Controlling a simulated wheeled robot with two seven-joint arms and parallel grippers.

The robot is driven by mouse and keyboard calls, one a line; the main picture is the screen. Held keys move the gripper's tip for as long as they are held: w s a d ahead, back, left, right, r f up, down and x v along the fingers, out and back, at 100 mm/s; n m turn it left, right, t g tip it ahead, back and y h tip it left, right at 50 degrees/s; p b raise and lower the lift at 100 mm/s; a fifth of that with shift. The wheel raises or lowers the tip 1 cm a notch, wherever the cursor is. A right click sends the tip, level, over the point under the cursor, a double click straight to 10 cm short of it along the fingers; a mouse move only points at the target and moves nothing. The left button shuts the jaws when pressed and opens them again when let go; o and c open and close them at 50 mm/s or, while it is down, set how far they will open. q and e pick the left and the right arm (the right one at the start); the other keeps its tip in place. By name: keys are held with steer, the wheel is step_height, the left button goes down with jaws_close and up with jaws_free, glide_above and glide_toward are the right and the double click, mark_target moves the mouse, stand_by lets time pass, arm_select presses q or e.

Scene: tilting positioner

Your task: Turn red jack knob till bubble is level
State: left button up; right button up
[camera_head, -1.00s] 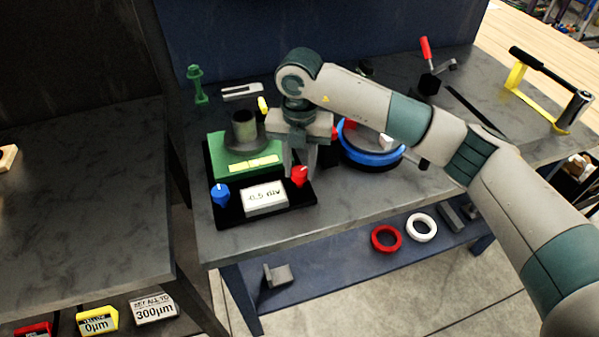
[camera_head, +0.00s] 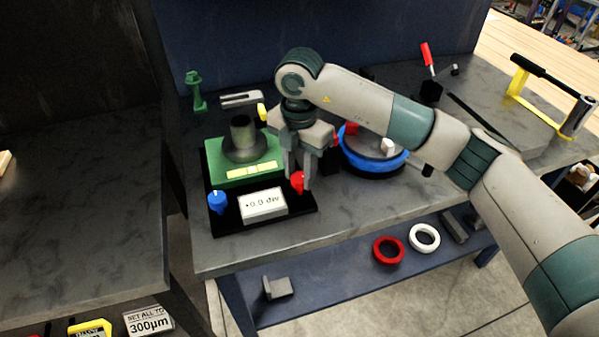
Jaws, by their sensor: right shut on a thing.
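The red jack knob (camera_head: 297,182) stands at the front right of the positioner's black base (camera_head: 312,207). My right gripper (camera_head: 297,184) points down and is shut on the red knob. The blue knob (camera_head: 217,201) stands at the base's front left. Between the knobs a white display (camera_head: 263,206) seems to read +0.0 div. The green plate (camera_head: 215,173) sits on the base with a grey cylinder (camera_head: 241,138) and yellow strips (camera_head: 250,170) on it. I cannot make out a bubble. My left gripper is not in view.
A blue round ring fixture (camera_head: 373,163) stands right of the positioner, partly behind my right arm. Red (camera_head: 388,250) and white (camera_head: 424,238) rings lie on the lower shelf. The front bench strip is clear.

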steer(key=o, duration=1.1)
steer(key=shift+c, duration=0.2)
steer(key=shift+r, duration=0.1)
steer(key=shift+r, duration=0.55)
step_height(320, 180, up, 10)
steer(key=b, duration=0.3)
step_height(320, 180, up, 6)
glide_above(300, 176)
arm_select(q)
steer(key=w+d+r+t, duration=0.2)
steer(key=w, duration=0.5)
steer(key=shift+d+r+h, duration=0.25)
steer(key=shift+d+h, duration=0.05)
arm_select(e)
steer(key=shift+s+r, duration=0.1)
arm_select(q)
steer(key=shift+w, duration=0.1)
